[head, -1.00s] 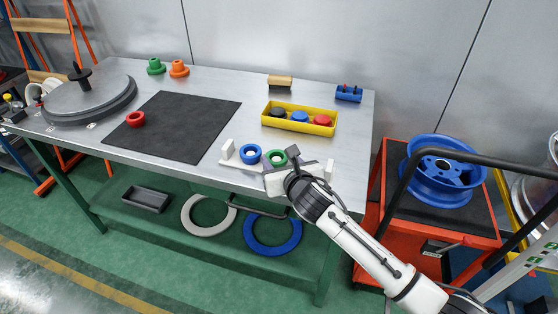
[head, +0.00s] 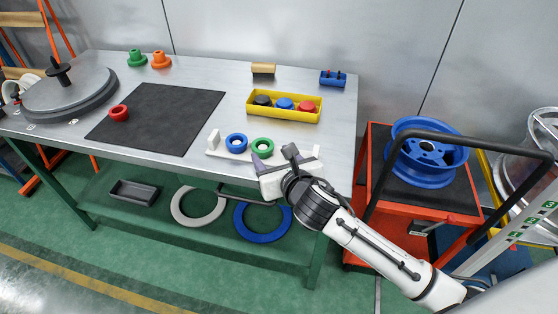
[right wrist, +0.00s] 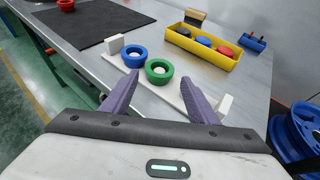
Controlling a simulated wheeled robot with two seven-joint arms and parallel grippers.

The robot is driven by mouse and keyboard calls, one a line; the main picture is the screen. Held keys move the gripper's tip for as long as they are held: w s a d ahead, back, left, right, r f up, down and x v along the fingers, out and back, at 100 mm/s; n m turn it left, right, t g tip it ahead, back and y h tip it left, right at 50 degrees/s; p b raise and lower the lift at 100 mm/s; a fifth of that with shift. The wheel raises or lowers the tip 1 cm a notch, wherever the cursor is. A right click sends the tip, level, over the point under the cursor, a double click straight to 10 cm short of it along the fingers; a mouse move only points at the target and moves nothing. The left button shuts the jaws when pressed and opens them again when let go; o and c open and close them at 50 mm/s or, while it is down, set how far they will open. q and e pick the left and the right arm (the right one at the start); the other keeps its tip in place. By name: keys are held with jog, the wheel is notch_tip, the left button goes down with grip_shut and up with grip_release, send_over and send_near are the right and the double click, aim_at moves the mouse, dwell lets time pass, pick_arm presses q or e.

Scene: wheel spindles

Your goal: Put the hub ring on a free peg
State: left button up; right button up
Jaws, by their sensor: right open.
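A red ring (head: 119,113) lies on the dark mat (head: 160,118) on the bench. A blue ring (head: 236,143) and a green ring (head: 262,148) sit side by side on a white rack (head: 215,149) with upright end blocks at the bench's front edge. A pale round centre, perhaps a peg top, shows inside each. My right gripper (head: 277,160) is just in front of the green ring. In the right wrist view its purple fingers (right wrist: 158,88) are apart, with nothing between them, and the green ring (right wrist: 159,71) is beyond the tips. My left gripper is not in view.
A yellow tray (head: 284,116) with black, blue and red parts stands behind the rack. Green (head: 137,58) and orange (head: 161,60) flanged parts stand at the back left. A grey turntable (head: 70,95) is at the left. A red cart (head: 372,150) carries a blue wheel.

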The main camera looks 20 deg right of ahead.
jog(key=v, duration=0.5)
jog(key=s+f+m+g+y, duration=0.1)
jog(key=s+f+m+g, duration=0.1)
jog(key=s+f+m, duration=0.9)
jog(key=s+f+m+g+y, duration=0.1)
jog(key=s+f+m+g, duration=0.2)
jog(key=s+f+m, duration=0.9)
jog(key=s+m, duration=0.1)
jog(key=m, duration=1)
jog(key=shift+a, duration=0.4)
